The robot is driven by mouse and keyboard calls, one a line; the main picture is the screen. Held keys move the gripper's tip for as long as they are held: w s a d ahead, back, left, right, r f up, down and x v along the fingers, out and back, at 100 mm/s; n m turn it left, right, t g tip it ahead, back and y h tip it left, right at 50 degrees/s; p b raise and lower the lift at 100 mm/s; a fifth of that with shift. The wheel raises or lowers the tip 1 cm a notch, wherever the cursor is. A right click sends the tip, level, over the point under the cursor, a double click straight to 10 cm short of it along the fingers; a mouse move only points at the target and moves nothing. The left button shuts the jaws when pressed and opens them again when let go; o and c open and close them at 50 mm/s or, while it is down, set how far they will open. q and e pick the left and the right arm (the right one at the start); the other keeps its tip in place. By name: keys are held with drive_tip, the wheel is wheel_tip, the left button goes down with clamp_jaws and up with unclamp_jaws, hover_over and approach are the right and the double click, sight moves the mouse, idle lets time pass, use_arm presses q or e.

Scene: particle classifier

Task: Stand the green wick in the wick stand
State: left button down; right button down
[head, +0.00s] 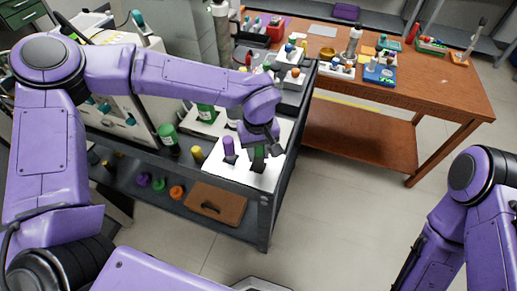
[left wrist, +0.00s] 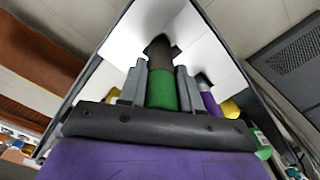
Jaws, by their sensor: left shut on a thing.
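My left gripper (head: 259,152) is shut on the green wick (left wrist: 161,90). The wick sits between the two grey fingers in the left wrist view, with a dark part (left wrist: 160,55) beyond the green. In the head view the gripper and wick are over the right part of a white surface (head: 262,179) on the grey cart. Whether the wick's lower end touches anything is hidden. A purple wick-like piece (head: 229,146) stands just left of the gripper, and a yellow one (head: 197,155) farther left. I cannot tell the wick stand apart from the white surface. My right gripper is out of view.
A brown board with a handle (head: 217,204) and small coloured pieces (head: 176,191) lie on the lower shelf. A wooden table (head: 441,91) with trays stands right. The floor between is clear.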

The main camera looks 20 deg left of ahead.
use_arm(q)
drive_tip(key=shift+s, duration=0.3)
drive_tip(key=shift+w+f, duration=0.25)
drive_tip(key=shift+f, duration=0.15)
drive_tip(key=c, duration=0.8)
unclamp_jaws()
drive_tip(key=shift+s, duration=0.1)
drive_tip(key=shift+r, duration=0.1)
drive_tip(key=shift+r, duration=0.4)
wheel_tip(320, 180, up, 12)
drive_tip(key=shift+r, duration=0.2)
